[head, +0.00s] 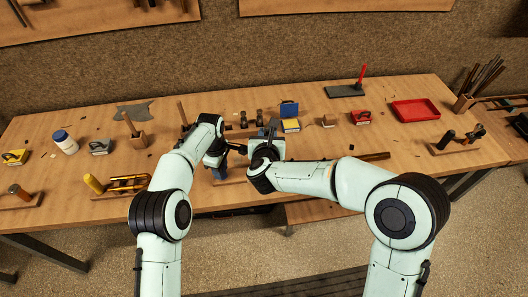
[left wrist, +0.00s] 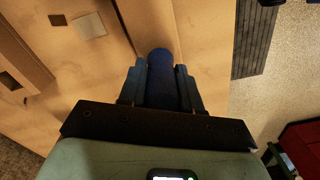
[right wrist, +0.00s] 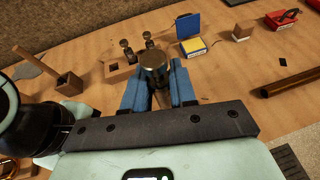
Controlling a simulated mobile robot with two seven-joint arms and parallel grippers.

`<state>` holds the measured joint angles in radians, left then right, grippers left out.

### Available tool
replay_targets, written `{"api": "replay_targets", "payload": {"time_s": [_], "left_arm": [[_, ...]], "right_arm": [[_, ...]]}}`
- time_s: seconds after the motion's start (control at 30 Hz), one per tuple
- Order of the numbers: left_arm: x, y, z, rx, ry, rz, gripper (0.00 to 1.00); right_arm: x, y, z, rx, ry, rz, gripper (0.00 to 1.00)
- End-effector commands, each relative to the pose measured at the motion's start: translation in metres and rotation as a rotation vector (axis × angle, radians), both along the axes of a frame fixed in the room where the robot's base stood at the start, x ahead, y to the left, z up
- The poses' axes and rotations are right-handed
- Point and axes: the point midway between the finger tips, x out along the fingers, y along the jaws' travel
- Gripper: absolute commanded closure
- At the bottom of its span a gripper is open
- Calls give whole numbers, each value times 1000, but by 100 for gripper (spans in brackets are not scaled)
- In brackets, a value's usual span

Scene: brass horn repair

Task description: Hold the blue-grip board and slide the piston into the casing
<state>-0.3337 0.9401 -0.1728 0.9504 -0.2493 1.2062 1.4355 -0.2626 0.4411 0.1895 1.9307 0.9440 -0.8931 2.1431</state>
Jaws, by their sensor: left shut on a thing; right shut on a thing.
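The blue grip (left wrist: 161,80) stands between my left gripper's fingers (left wrist: 160,88), which are shut on it. In the head view it shows as a small blue piece (head: 219,173) below my left gripper, near the table's front edge. Its wooden board is mostly hidden by my arms. The piston (right wrist: 153,70), a metallic cylinder with a round end, is shut between the blue fingers of my right gripper (right wrist: 158,85). In the head view my right gripper (head: 268,140) is close to the right of my left one. I cannot make out the casing or whether the piston touches it.
A yellow-and-blue box (head: 290,122) and a wooden block with two small metal cylinders (right wrist: 118,73) stand behind the grippers. A red tray (head: 416,109) is at the back right.

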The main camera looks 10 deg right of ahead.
Motion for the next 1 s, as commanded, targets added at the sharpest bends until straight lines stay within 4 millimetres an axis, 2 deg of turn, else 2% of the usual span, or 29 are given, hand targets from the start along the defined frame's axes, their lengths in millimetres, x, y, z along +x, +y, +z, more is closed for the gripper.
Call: {"api": "replay_targets", "payload": {"time_s": [0.03, 0.17, 0.4, 1.0], "left_arm": [[0, 0, 1, -1, -2, 0, 100], [0, 0, 1, -1, -2, 0, 100], [0, 0, 1, -1, -2, 0, 100], [0, 0, 1, -1, -2, 0, 100]], "right_arm": [[0, 0, -8, -1, 3, 2, 100], [0, 0, -19, -1, 1, 0, 100], [0, 0, -51, -2, 1, 1, 100], [0, 0, -63, 0, 0, 1, 100]]}}
